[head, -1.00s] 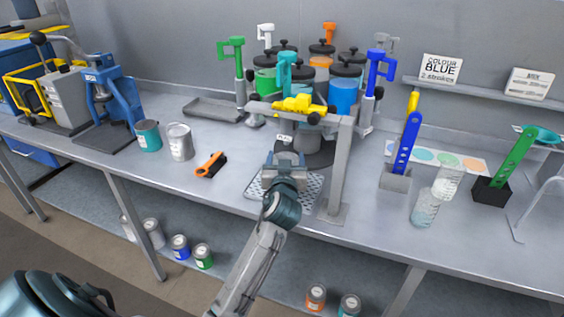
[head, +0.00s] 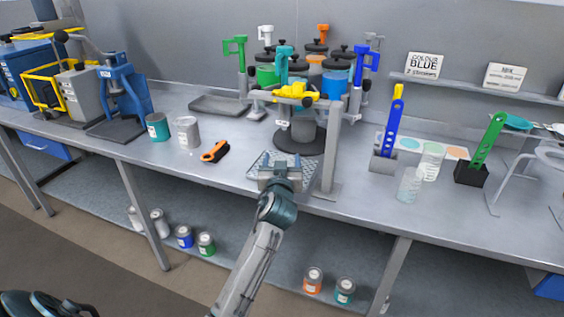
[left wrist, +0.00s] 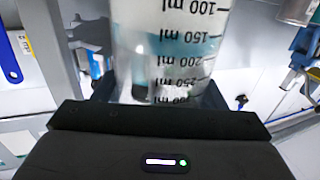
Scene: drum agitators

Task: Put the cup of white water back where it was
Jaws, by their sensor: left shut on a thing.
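My left gripper (head: 279,172) is shut on a clear measuring cup (left wrist: 168,45) with dark millilitre marks, which fills the upper middle of the left wrist view. The marks appear upside down there, and pale clear liquid seems to show inside. In the head view the gripper is over the front of the bench, in front of the dispenser frame, and I cannot make out the held cup clearly. Two other clear cups stand on the bench at the right, one in front (head: 409,185) and one behind (head: 432,161). My right gripper is not in view.
The dispenser's grey post (head: 331,150) stands just right of the gripper. A perforated plate (head: 258,166) lies beneath it. An orange-handled brush (head: 215,151) lies to the left. Blue (head: 391,125) and green (head: 488,140) paddles stand in holders at the right.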

